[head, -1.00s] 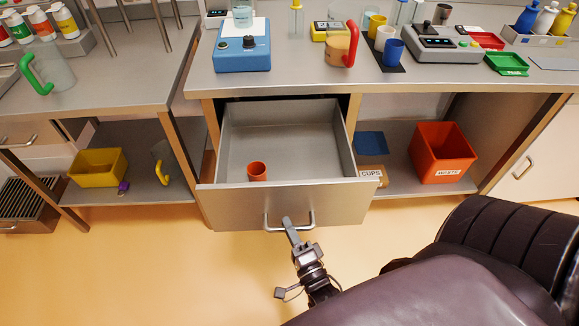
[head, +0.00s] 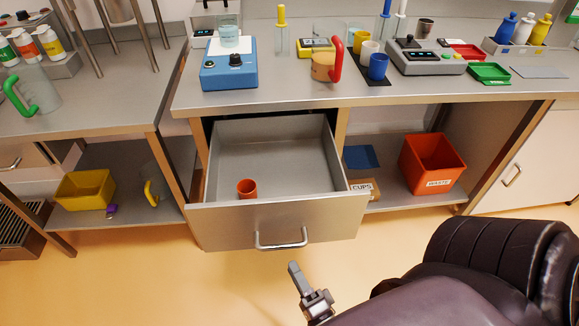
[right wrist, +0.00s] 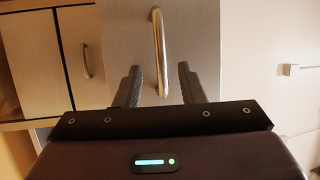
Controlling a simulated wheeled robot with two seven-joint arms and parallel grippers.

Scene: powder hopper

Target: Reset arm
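My right gripper (head: 296,272) is in front of and below the open drawer (head: 265,220), clear of its handle (head: 281,240). In the right wrist view the two fingers (right wrist: 160,85) are spread apart with nothing between them, and the metal handle (right wrist: 159,50) stands ahead of them. My left gripper is not in view.
A blue device (head: 230,65) and a grey control box (head: 427,58) stand on the counter above. An orange waste bin (head: 432,163) and a yellow bin (head: 85,190) sit on lower shelves. The floor before the drawer is open.

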